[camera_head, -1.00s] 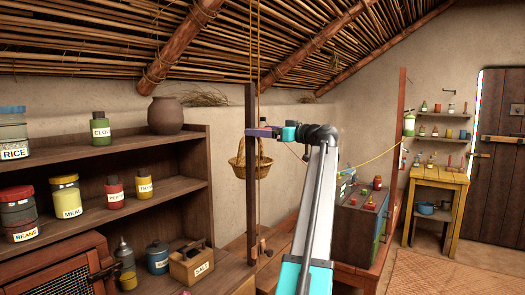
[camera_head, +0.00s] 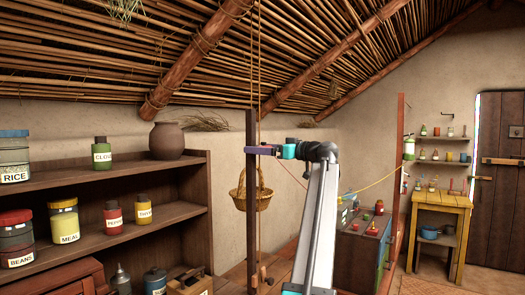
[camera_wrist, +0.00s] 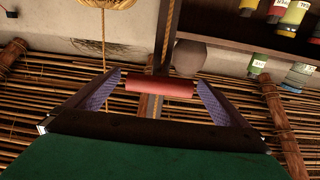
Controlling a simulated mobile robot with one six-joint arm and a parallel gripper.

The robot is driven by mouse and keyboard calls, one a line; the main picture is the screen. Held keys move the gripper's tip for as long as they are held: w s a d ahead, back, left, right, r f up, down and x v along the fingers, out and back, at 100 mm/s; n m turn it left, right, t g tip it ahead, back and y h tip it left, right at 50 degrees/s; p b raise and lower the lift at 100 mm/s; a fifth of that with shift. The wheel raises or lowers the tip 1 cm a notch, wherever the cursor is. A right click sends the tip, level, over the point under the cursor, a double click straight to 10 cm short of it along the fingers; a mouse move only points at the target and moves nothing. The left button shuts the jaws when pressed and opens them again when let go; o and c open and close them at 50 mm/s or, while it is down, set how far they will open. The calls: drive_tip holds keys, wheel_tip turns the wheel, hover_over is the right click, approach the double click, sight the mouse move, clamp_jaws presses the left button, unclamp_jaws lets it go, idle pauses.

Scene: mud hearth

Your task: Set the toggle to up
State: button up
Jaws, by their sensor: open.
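My gripper (camera_head: 264,150) is at the upper part of a dark wooden post (camera_head: 251,205), its purple fingers pointing left in the head view. In the wrist view my gripper (camera_wrist: 158,82) has its two fingers spread wide. A red bar (camera_wrist: 160,86) lies crosswise between the fingertips, in front of the post. I cannot tell whether the bar is the toggle or whether the fingers touch it. It is not distinct in the head view. I make out no part that is clearly the toggle, so its position cannot be read.
A wicker basket (camera_head: 251,194) hangs close to the post, with a rope (camera_head: 258,75) running up nearby. Shelves (camera_head: 180,212) with jars stand at the left. A dark chest (camera_head: 352,258) and a yellow stand (camera_head: 442,208) are at the right. Roof poles slope overhead.

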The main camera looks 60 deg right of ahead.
drive_tip(key=shift+s, duration=0.15)
drive_tip(key=s+a+b, duration=0.2)
drive_tip(key=s, duration=1.1)
drive_tip(key=shift+b, duration=0.3)
drive_tip(key=shift+s+a, duration=0.1)
